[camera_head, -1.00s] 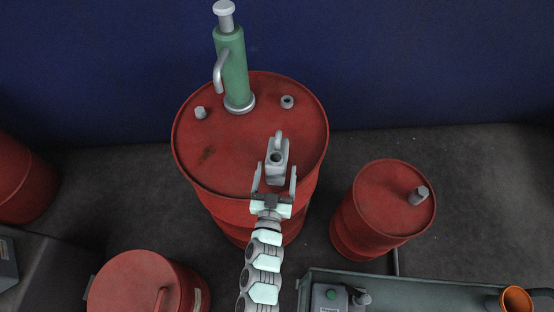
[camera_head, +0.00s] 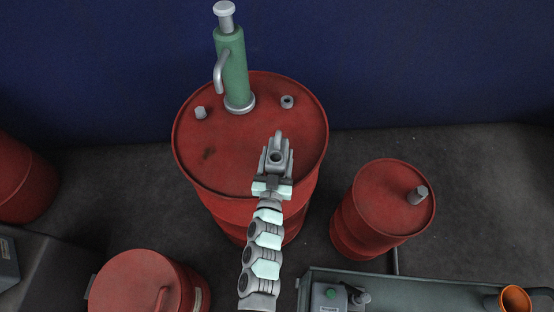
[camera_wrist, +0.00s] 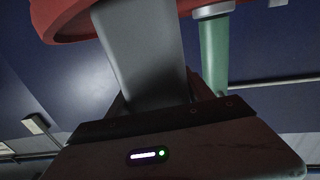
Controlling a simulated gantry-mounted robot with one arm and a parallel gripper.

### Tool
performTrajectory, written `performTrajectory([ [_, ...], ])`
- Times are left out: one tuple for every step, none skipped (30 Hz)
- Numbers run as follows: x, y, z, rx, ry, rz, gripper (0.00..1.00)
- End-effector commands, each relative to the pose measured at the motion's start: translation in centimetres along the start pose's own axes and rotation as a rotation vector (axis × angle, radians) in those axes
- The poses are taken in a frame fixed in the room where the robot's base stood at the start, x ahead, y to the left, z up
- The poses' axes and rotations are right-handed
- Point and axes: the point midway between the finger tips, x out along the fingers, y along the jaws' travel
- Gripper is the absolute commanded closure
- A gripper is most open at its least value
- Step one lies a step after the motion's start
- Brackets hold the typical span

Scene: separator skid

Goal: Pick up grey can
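The grey can (camera_head: 277,157) stands upright near the front of the top of the large red drum (camera_head: 230,160). It has a handle on top and a dark round opening. My gripper (camera_head: 276,162) reaches in from the front, with one finger along each side of the can. The fingers look closed against its sides, and the lower part of the can is hidden by my gripper. In the wrist view the can's grey face (camera_wrist: 145,50) fills the space right in front of my gripper.
A green hand pump (camera_head: 234,70) stands at the back of the drum top; it also shows in the wrist view (camera_wrist: 214,50). Two small fittings sit on the drum top. A smaller red drum (camera_head: 385,200) is at right, and a grey tray (camera_head: 420,290) at lower right.

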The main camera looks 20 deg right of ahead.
Motion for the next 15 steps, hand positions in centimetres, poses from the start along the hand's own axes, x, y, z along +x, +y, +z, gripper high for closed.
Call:
performTrajectory([
  [0.0, -0.01, 0.0, 0.0, 0.0, 0.0, 0.45],
  [0.0, -0.01, 0.01, 0.0, 0.0, 0.0, 0.47],
  [0.0, -0.01, 0.01, 0.0, 0.0, 0.0, 0.5],
  [0.0, -0.01, 0.01, 0.0, 0.0, 0.0, 0.53],
  [0.0, -0.01, 0.01, 0.0, 0.0, 0.0, 0.55],
  [0.0, -0.01, 0.01, 0.0, 0.0, 0.0, 0.58],
  [-0.01, -0.01, 0.02, 0.0, 0.0, 0.0, 0.61],
  [-0.01, -0.01, 0.02, 0.0, 0.0, 0.0, 0.63],
  [-0.01, -0.01, 0.02, 0.0, 0.0, 0.0, 0.67],
  [-0.01, -0.01, 0.02, 0.0, 0.0, 0.0, 0.69],
  [-0.01, -0.01, 0.02, 0.0, 0.0, 0.0, 0.72],
  [-0.01, -0.01, 0.02, 0.0, 0.0, 0.0, 0.75],
  [-0.01, -0.01, 0.02, 0.0, 0.0, 0.0, 0.77],
  [-0.01, -0.01, 0.02, 0.0, 0.0, 0.0, 0.8],
  [-0.01, -0.01, 0.02, 0.0, 0.0, 0.0, 0.83],
])
